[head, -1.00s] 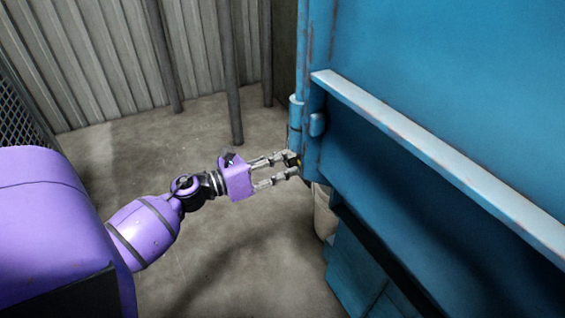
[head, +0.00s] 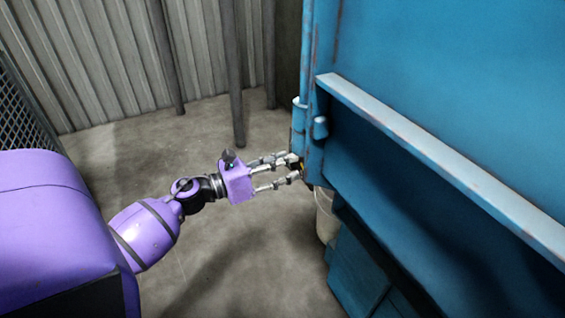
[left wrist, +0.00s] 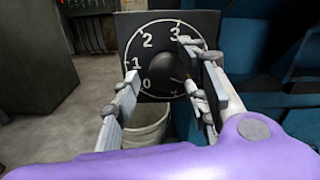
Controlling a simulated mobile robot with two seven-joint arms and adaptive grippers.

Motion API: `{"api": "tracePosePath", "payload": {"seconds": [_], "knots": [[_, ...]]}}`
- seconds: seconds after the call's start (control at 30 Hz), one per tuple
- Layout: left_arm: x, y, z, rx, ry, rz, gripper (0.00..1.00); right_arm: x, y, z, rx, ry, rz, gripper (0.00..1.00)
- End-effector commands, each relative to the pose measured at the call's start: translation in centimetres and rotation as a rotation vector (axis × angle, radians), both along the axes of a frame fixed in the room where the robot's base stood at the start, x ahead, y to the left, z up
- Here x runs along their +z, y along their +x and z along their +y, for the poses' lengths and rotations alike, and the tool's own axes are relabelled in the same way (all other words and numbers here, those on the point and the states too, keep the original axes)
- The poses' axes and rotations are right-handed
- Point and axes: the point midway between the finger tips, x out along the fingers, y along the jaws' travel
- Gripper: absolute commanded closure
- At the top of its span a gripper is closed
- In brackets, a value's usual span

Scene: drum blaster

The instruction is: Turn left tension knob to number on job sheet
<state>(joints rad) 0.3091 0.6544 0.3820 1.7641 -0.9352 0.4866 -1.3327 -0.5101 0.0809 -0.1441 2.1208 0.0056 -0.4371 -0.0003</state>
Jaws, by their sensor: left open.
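The tension knob (left wrist: 174,66) is a dark round knob on a black square dial plate (left wrist: 205,27) with a white scale, seen in the left wrist view. The numbers 0, 1, 2 and 3 can be read; the right part of the scale is partly covered by a finger. I cannot make out the knob's pointer. My left gripper (left wrist: 160,66) is open, with one finger left of the knob and the other right of it; contact cannot be told. In the head view my left gripper (head: 294,168) is at the blue machine's near left edge. No job sheet or right gripper shows.
The big blue machine (head: 440,60) fills the right side, with a protruding ledge (head: 430,150). A pale bucket (head: 325,215) stands on the floor below the dial; it also shows in the left wrist view (left wrist: 150,125). Thin posts (head: 231,70) stand behind. Concrete floor left of the machine is clear.

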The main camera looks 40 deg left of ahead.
Motion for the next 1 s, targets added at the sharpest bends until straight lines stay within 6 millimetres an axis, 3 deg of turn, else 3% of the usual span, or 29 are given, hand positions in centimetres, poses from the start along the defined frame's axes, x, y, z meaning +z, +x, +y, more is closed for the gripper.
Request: {"api": "tracePosePath", "payload": {"seconds": [0.53,0.7,1.0], "knots": [[-0.1,-9.3,4.0,0.006,0.0,0.003,0.59,0.0,0.0,0.0,-0.001,0.001,0.0,0.6],[-0.1,-10.7,4.5,0.005,0.002,0.002,0.59,0.0,0.0,0.0,-0.001,0.001,0.0,0.6],[0.0,-10.9,4.6,0.004,0.002,0.001,0.59,0.0,0.0,0.0,-0.001,0.001,0.0,0.6]]}}
